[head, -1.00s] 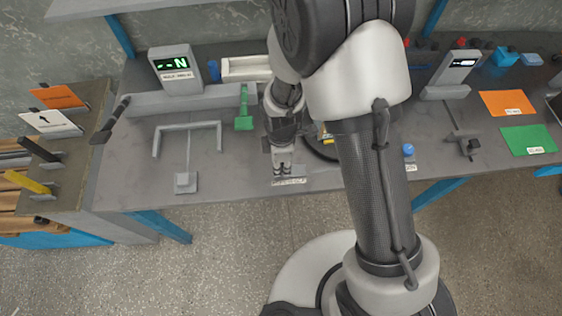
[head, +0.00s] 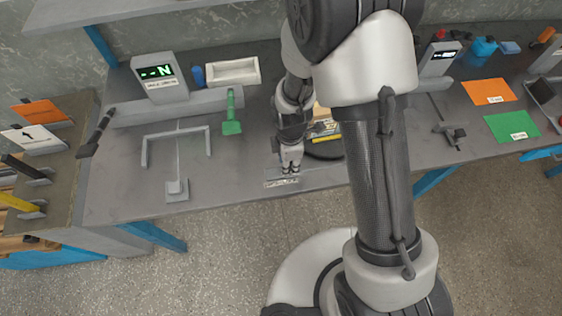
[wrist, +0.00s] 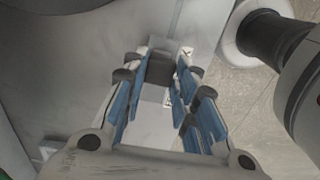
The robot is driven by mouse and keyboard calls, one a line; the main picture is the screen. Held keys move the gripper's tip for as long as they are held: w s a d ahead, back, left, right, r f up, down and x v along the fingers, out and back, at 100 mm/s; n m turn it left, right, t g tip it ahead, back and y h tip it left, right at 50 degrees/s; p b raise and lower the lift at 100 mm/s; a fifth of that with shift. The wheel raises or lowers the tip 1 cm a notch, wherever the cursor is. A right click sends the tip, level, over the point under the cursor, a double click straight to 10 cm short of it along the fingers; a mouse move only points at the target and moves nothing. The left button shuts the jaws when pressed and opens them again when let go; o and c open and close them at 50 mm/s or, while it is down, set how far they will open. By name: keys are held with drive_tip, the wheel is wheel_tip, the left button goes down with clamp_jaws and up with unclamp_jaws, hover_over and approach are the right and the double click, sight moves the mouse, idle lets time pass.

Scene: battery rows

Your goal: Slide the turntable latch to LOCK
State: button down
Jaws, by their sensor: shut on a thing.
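My gripper (head: 291,172) points down at the front part of the bench, just behind a small label plate (head: 282,183) whose text is too small to read. In the wrist view, my gripper's blue-padded fingers (wrist: 160,75) are closed around a small dark grey block (wrist: 160,70), which looks like the latch knob. The turntable (head: 325,154) is a dark disc to the right of my gripper, partly hidden behind my arm, with a yellow-marked item (head: 325,131) on it. The latch's track and its LOCK end cannot be made out.
A green-handled tool (head: 232,120) and a grey frame fixture (head: 177,187) stand to the left. A display post (head: 160,75) and a white tray (head: 232,72) are at the back. Orange (head: 486,91) and green (head: 511,126) mats lie to the right.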

sight(290, 165)
drive_tip(key=shift+d, duration=0.15)
drive_tip(key=c, duration=1.8)
unclamp_jaws()
drive_tip(key=o, duration=0.3)
drive_tip(key=shift+d, duration=0.15)
drive_tip(key=shift+o, duration=1.1)
wheel_tip(290, 165, up, 12)
